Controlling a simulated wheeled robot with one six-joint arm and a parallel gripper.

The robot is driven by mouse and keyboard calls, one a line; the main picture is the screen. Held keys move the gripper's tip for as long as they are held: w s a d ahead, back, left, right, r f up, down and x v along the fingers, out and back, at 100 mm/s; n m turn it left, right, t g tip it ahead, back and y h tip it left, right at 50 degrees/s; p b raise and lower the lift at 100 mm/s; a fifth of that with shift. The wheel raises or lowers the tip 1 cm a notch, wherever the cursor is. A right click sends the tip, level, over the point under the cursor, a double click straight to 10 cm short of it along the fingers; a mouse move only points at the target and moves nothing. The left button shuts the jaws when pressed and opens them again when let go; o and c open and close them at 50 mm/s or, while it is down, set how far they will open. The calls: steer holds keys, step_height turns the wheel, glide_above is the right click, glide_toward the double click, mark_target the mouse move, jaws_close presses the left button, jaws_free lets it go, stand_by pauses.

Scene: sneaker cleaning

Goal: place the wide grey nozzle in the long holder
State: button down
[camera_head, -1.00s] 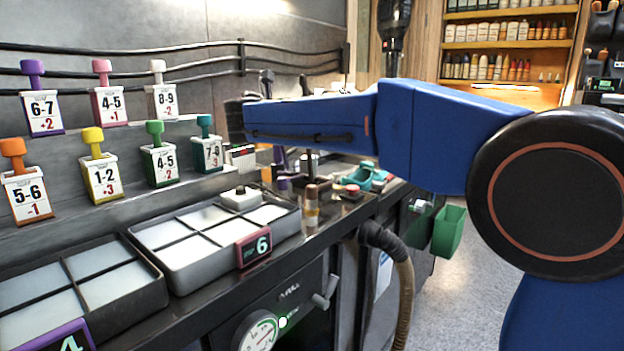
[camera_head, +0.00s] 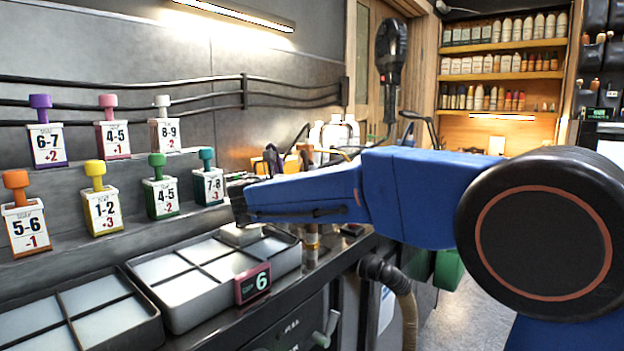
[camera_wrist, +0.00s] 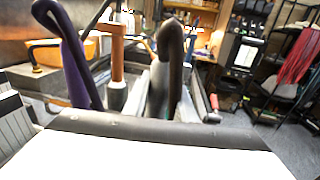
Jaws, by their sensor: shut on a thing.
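My gripper (camera_head: 238,205) is at the end of the blue arm, just above the far right part of the sectioned tray. Its fingers cannot be made out in the head view. In the wrist view a wide piece with a dark grey lip (camera_wrist: 165,131) and a glaring white face fills the bottom, close to the camera. I take it for the wide grey nozzle, held in my shut gripper. Beyond it stand a dark hooked tube (camera_wrist: 172,70), an orange-brown handle (camera_wrist: 117,55) and a purple-and-black bent tool (camera_wrist: 72,60). I cannot tell which thing is the long holder.
The sectioned tray with a pink 6 tag (camera_head: 252,284) lies on the counter, with a white box (camera_head: 240,234) in it. Another sectioned tray (camera_head: 75,312) lies left. Numbered bottles with coloured caps line the wall steps. A hose (camera_head: 385,272) hangs at the counter's front.

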steer(key=shift+f, duration=0.1)
steer(key=c, duration=1.5)
jaws_free()
steer(key=shift+o, duration=0.2)
steer(key=v, duration=1.2)
